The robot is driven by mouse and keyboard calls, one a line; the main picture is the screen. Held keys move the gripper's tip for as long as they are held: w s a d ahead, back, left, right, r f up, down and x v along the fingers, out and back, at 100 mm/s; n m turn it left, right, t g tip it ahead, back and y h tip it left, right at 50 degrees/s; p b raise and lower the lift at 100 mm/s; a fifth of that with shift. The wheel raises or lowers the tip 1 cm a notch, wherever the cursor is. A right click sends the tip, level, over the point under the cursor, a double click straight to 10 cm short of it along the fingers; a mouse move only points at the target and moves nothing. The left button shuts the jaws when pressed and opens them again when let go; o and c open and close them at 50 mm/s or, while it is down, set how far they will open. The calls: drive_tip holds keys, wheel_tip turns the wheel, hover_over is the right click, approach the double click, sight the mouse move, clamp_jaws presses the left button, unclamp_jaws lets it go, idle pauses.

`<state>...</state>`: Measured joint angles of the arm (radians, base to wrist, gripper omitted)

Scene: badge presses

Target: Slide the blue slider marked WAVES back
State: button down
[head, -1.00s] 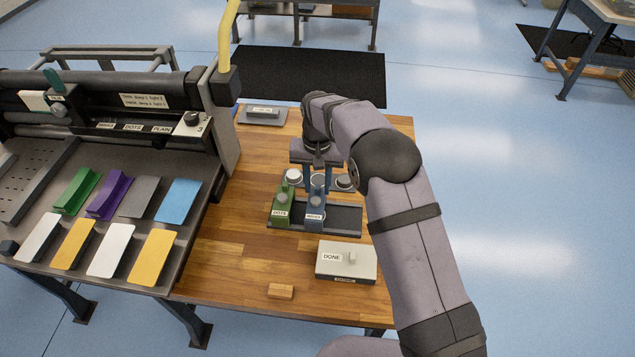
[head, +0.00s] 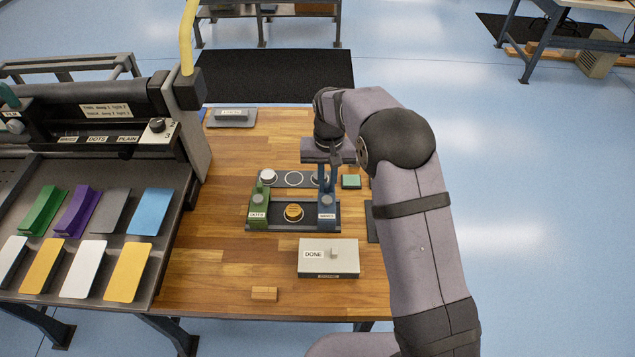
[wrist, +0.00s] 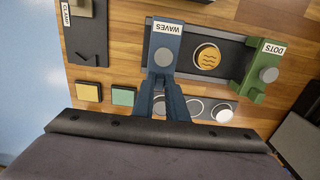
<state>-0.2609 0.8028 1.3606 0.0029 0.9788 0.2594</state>
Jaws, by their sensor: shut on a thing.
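The blue slider marked WAVES (head: 327,210) stands at the right end of a dark tray (head: 293,227); it also shows in the wrist view (wrist: 163,40). My gripper (head: 326,181) is shut on the blue slider; the fingers (wrist: 164,84) reach down to it in the wrist view. The green slider marked DOTS (head: 259,207) stands at the tray's left end, apart from the blue one. An orange disc with wavy lines (head: 293,212) lies in the tray between the two sliders. The exact grip contact is partly hidden.
Behind the tray is a grey strip with round spots and a white disc (head: 267,175). A teal block (head: 351,182) is right of it. The DONE box (head: 329,258) and a small wooden block (head: 264,293) are in front. The press with coloured plates stands left.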

drive_tip(key=shift+w+d, duration=0.1)
drive_tip(key=shift+d, duration=0.1)
drive_tip(key=c, duration=1.8)
unclamp_jaws()
drive_tip(key=shift+d, duration=0.15)
drive_tip(key=shift+o, duration=0.2)
drive_tip(key=shift+r, duration=0.1)
drive_tip(key=shift+r+b, duration=1.3)
drive_tip(key=shift+r, duration=2.35)
drive_tip(key=shift+r, duration=0.1)
wheel_tip(320, 180, up, 7)
drive_tip(key=p, duration=0.7)
